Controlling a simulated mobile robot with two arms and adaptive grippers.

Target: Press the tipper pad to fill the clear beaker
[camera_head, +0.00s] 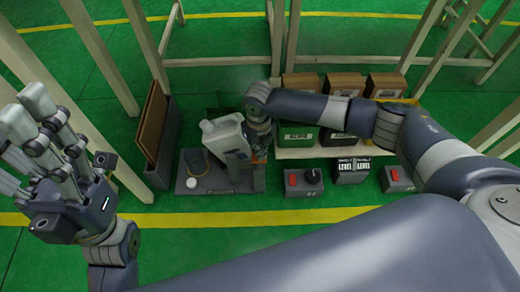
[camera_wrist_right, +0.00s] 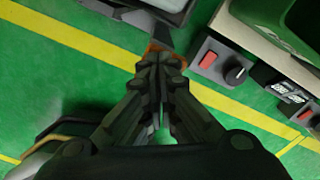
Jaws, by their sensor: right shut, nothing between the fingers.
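A grey-white jug (camera_head: 224,136) stands on a grey tray (camera_head: 218,184) and looks tilted, its cap end to the left. A round rim at its left (camera_head: 197,163) looks like the clear beaker; its fill level cannot be made out. My right gripper (camera_head: 260,152) is shut and empty, at the jug's right side. In the wrist view its closed fingertips (camera_wrist_right: 160,56) are by a small orange patch (camera_wrist_right: 153,47), perhaps the tipper pad; contact cannot be told. My left gripper (camera_head: 28,112) is raised at the far left, fingers apart and empty.
A white disc (camera_head: 191,183) lies on the tray. A box with a red switch and black knob (camera_head: 304,182), a level display (camera_head: 353,170) and another red-switch box (camera_head: 397,179) stand to the right. Bins (camera_head: 297,137) stand behind. Brown boards (camera_head: 152,120) lean at left.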

